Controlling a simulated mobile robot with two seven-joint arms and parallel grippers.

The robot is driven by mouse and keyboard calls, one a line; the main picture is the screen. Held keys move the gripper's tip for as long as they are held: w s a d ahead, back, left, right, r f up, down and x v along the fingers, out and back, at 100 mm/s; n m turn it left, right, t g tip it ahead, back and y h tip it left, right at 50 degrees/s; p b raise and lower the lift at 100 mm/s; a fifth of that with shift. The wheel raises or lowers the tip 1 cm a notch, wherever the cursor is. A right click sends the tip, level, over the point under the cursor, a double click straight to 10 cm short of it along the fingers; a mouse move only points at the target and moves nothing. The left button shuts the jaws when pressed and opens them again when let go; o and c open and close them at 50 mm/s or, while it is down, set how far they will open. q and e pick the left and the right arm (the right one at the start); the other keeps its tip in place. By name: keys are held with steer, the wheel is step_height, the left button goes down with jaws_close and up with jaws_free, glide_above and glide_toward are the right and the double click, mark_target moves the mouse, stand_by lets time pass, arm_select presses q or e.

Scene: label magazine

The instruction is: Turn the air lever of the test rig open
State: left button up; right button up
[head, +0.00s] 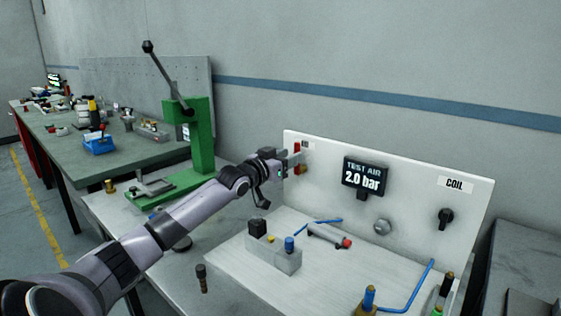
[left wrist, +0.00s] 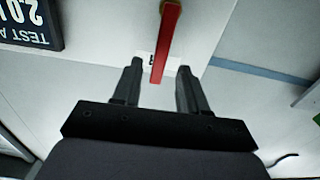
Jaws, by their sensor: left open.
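The red air lever (head: 297,147) is on the left part of the upright white panel of the test rig (head: 330,148). My left gripper (head: 296,160) is at the lever, and its fingers partly hide it. In the left wrist view the red lever (left wrist: 166,40) reaches down between the two dark fingers of the open left gripper (left wrist: 160,66), with a gap on each side. The display (head: 364,177) on the panel reads "TEST AIR 2.0 bar". My right gripper is not in view.
A black knob (head: 445,217) sits under a COIL label on the panel's right. A valve block (head: 273,258) and a cylinder (head: 328,236) with blue hoses are on the rig's base. A green press (head: 203,140) stands behind my left arm.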

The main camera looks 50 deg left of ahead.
arm_select(q)
steer(key=shift+s+d, duration=0.1)
steer(key=shift+s, duration=1.4)
